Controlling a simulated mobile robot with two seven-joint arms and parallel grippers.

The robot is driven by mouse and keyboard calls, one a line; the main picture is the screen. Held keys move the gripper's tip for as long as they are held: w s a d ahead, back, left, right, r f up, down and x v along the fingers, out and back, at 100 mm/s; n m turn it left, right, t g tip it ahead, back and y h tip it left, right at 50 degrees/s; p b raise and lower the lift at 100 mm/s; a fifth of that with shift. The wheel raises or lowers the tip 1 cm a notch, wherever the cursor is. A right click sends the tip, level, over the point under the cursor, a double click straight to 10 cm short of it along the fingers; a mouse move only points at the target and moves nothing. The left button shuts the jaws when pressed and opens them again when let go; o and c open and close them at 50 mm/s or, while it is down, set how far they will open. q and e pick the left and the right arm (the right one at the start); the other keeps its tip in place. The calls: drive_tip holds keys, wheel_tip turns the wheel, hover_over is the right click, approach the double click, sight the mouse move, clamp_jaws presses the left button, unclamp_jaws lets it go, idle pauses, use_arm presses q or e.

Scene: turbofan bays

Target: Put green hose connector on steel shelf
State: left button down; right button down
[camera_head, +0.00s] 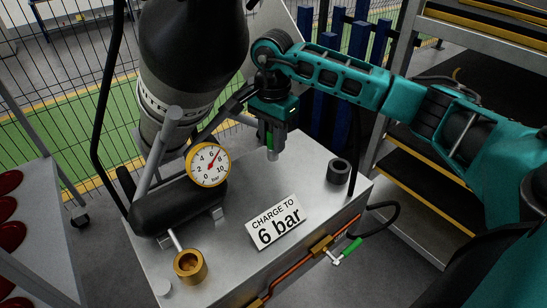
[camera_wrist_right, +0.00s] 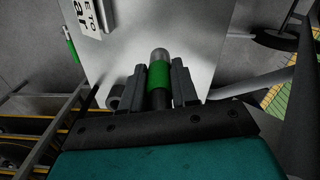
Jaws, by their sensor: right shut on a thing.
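My right gripper (camera_head: 268,130) is shut on the green hose connector (camera_wrist_right: 160,75), which has a green band and a rounded grey tip. The tip points down above the steel bench top (camera_head: 310,165) in the head view, apparently clear of it. In the wrist view the connector sits between the two dark fingers (camera_wrist_right: 160,85). Grey metal shelving (camera_head: 402,60) with yellow-edged dark levels stands at the right in the head view; I take it to be the steel shelf. My left gripper is not in view.
The bench carries a pressure gauge (camera_head: 208,165), a black cylinder (camera_head: 180,205), a brass fitting (camera_head: 190,265), a "CHARGE TO 6 bar" sign (camera_head: 275,222) and a dark ring (camera_head: 338,171). A cart with red items (camera_head: 12,235) stands left.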

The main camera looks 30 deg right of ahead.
sight(274, 160)
wheel_tip(274, 160, down, 3)
drive_tip(key=shift+f, duration=0.2)
wheel_tip(274, 160, down, 3)
drive_tip(key=shift+f, duration=0.15)
drive_tip(key=shift+w+d+f, duration=0.1)
drive_tip(key=shift+d+f, duration=0.05)
drive_tip(key=shift+f, duration=0.1)
drive_tip(key=c, duration=0.9)
unclamp_jaws()
drive_tip(key=shift+o, duration=0.2)
